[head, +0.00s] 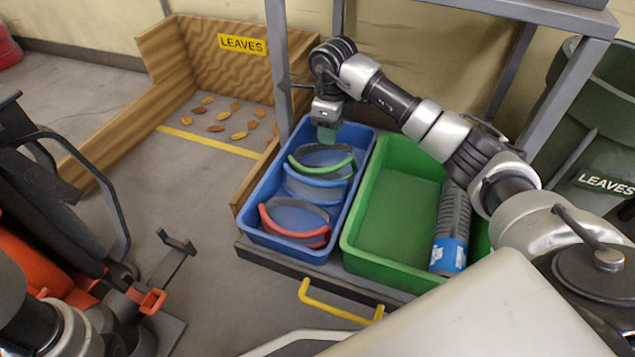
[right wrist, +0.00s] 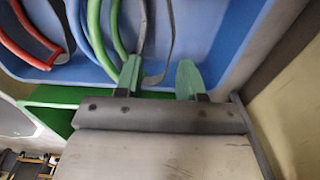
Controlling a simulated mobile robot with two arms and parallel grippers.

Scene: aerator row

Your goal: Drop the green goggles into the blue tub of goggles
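The blue tub (head: 252,208) stands on a low shelf and holds several goggles. The green goggles (head: 322,168) lie inside it toward the back, with a grey strap; they also show in the right wrist view (right wrist: 116,32). Blue goggles (head: 316,190) and red goggles (head: 296,238) lie in front of them. My right gripper (head: 326,138) points down at the back of the tub, just behind the green goggles. In the right wrist view its green fingertips (right wrist: 160,80) are apart, with the strap close to them; I cannot tell whether they touch. My left gripper is out of view.
A green tub (head: 395,262) with a grey ribbed cylinder (head: 451,225) stands right of the blue tub. Shelf posts (head: 279,70) rise close to the arm. A leaves bay (head: 215,65) lies left, a dark green bin (head: 600,140) right. Equipment with orange parts (head: 40,255) stands left.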

